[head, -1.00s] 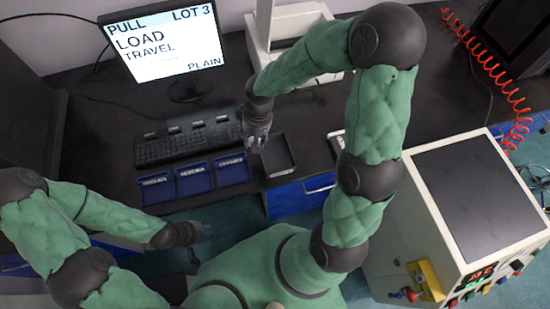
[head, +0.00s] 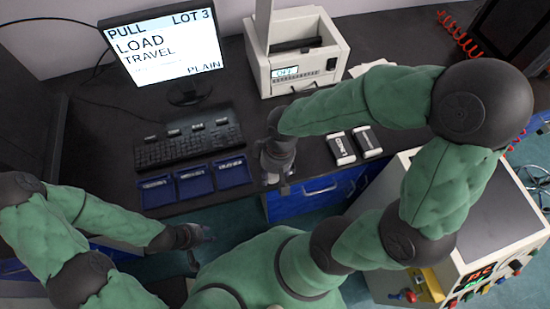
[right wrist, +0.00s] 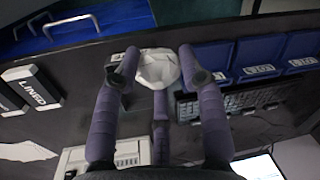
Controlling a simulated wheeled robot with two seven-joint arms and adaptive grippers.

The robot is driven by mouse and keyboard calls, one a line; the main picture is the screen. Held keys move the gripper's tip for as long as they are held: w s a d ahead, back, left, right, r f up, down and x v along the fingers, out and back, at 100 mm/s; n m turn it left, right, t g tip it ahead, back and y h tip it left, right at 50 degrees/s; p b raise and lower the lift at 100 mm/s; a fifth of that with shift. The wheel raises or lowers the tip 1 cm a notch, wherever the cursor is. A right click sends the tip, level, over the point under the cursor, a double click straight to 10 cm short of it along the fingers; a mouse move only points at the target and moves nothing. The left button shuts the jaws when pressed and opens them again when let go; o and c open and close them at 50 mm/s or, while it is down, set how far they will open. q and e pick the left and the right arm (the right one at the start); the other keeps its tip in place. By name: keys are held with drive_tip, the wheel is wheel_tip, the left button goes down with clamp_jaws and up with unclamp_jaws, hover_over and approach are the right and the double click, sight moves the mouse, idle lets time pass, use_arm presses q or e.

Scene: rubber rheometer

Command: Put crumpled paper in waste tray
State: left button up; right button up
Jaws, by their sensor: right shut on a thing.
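The crumpled paper (right wrist: 158,68) is a white, creased lump between the fingers of my right gripper (right wrist: 157,75) in the right wrist view. My right gripper is shut on it. In the head view the right gripper (head: 276,178) points down at the front edge of the dark bench, just right of the blue trays. My left gripper (head: 202,246) is open and empty, low in front of the bench. I cannot make out a separate waste tray now; the right gripper and arm cover part of the bench.
Three blue labelled trays (head: 195,184) stand along the front edge, with a keyboard (head: 190,146) behind them and a monitor (head: 165,45) further back. Two small labelled blocks (head: 341,148) lie right of the gripper. A white machine (head: 297,65) stands behind.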

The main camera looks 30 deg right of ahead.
drive_tip(key=shift+s, duration=0.2)
drive_tip(key=shift+w+d+f, duration=0.15)
drive_tip(key=shift+w+f, duration=0.05)
drive_tip(key=w+d+f+b, duration=0.1)
drive_tip(key=w+d+f, duration=0.1)
drive_tip(key=w+f, duration=0.1)
drive_tip(key=w+d+f+b, duration=0.1)
drive_tip(key=w+d+f, duration=0.1)
drive_tip(key=w, duration=0.2)
drive_tip(key=w+d+f+b, duration=0.1)
drive_tip(key=w+d+f, duration=0.1)
drive_tip(key=w+f, duration=0.1)
drive_tip(key=shift+w+d+f+b, duration=0.25)
drive_tip(key=shift+w+f+b, duration=0.05)
drive_tip(key=shift+w, duration=0.05)
drive_tip(key=shift+w+d+f, duration=0.15)
drive_tip(key=shift+w+f, duration=0.1)
drive_tip(key=shift+f, duration=0.2)
drive_tip(key=shift+w+f+b, duration=0.1)
drive_tip(key=shift+f+b, duration=0.7)
drive_tip(key=shift+f, duration=0.75)
